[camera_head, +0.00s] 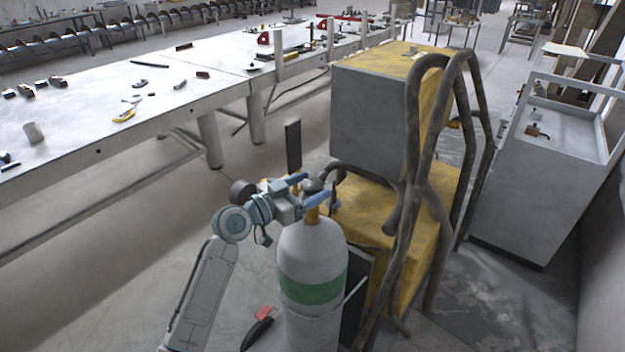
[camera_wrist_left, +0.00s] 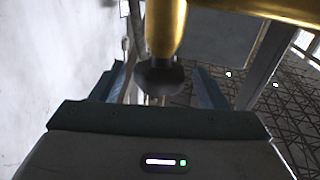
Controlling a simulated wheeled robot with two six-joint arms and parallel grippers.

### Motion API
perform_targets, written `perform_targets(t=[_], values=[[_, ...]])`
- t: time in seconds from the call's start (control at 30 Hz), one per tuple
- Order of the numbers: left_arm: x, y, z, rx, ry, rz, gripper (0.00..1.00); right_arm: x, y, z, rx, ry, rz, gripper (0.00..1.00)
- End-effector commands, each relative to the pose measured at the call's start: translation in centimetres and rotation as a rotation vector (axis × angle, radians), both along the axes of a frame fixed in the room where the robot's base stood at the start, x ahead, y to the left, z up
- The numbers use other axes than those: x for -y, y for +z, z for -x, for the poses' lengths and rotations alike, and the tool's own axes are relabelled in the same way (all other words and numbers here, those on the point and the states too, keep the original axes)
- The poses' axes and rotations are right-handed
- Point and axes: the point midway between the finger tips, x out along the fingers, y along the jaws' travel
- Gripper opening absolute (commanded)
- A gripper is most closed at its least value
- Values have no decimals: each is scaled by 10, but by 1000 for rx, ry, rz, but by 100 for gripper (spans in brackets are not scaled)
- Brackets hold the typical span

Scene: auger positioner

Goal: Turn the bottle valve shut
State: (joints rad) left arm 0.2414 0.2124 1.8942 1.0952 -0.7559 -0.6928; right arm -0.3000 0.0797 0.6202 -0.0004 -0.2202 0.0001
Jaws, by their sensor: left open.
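The gas bottle (camera_head: 311,252) stands upright at the bottom centre of the head view, pale grey with a green band. Its brass valve neck (camera_head: 312,215) rises from the top. In the left wrist view, the valve's brass body (camera_wrist_left: 166,28) comes down from the top edge and ends in a dark round knob (camera_wrist_left: 160,77). My left gripper (camera_head: 314,185) is at the top of the bottle, its two blue fingers open on either side of the knob. In the wrist view, gaps show between the knob and both fingers. My right gripper is not in view.
A yellow and grey welding machine (camera_head: 375,125) with thick bent tubes (camera_head: 425,150) stands close behind and right of the bottle. A long white workbench (camera_head: 170,90) with tools runs along the left. A grey cabinet (camera_head: 535,175) is at right. Floor left of my arm is clear.

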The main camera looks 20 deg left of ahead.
Motion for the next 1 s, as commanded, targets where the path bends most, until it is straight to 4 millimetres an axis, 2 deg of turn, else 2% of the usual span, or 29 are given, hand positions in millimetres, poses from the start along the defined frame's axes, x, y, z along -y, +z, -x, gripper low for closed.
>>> perform_targets(t=[0.17, 0.43, 0.47, 0.67, 0.83, 1.0], values=[[7, 1, -9, -1, -1, 1, 68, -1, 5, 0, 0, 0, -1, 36], [8, 0, -10, 1, -1, -1, 68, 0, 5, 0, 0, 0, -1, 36], [8, 0, -10, 0, -1, 0, 66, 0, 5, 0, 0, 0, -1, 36], [8, 0, -10, 0, -1, 0, 26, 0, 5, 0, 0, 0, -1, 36], [8, -2, -10, 1, -7, 0, 24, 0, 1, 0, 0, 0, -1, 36], [7, -6, -12, 3, -53, 1, 24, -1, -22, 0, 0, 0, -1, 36]])
